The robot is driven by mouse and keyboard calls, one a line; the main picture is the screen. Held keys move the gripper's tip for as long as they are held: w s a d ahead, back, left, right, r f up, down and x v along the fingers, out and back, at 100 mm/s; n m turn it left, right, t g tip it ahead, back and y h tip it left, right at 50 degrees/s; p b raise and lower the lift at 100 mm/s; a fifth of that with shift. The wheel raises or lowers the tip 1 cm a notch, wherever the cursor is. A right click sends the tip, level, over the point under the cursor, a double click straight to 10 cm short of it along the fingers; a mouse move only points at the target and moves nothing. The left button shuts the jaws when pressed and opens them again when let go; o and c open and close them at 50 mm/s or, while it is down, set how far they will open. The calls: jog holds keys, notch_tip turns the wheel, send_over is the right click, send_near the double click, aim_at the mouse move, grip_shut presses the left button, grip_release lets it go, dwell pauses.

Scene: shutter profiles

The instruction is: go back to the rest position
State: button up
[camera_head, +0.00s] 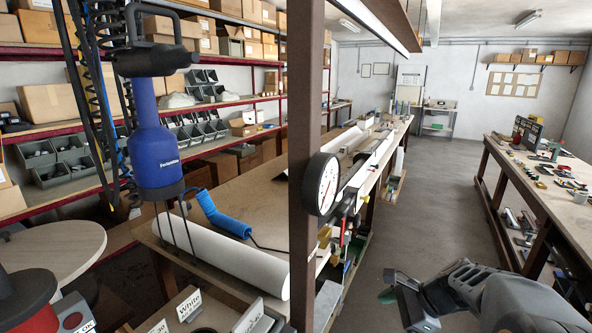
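My gripper (400,300) shows at the bottom right, at the end of my grey arm, which reaches in from the lower right corner. It hangs over the grey floor of the aisle, to the right of the long workbench (255,200). I see it from behind and the side, and its lower part is cut off by the picture's edge. A small green patch shows beside the fingers. I cannot tell whether it is held or lies behind them. The gap between the fingers is not clear.
A dark post (305,120) with a round gauge (322,184) stands mid-picture. A blue tool (155,150) hangs at left before shelves of boxes. A second workbench (540,185) with tools stands at right. The aisle floor (430,200) between the benches is clear.

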jog(key=s+a+r+n+t+h, duration=0.1)
jog(key=s+a+r+n+h, duration=0.1)
jog(key=s+n, duration=0.3)
jog(key=s+a+r+n+t+h+b, duration=0.1)
jog(key=s+n+h, duration=0.4)
jog(key=n, duration=0.8)
jog(key=shift+s+a+r+n, duration=0.15)
jog(key=shift+a+r+n, duration=0.15)
jog(key=shift+a+r, duration=0.35)
jog(key=shift+a+f, duration=0.15)
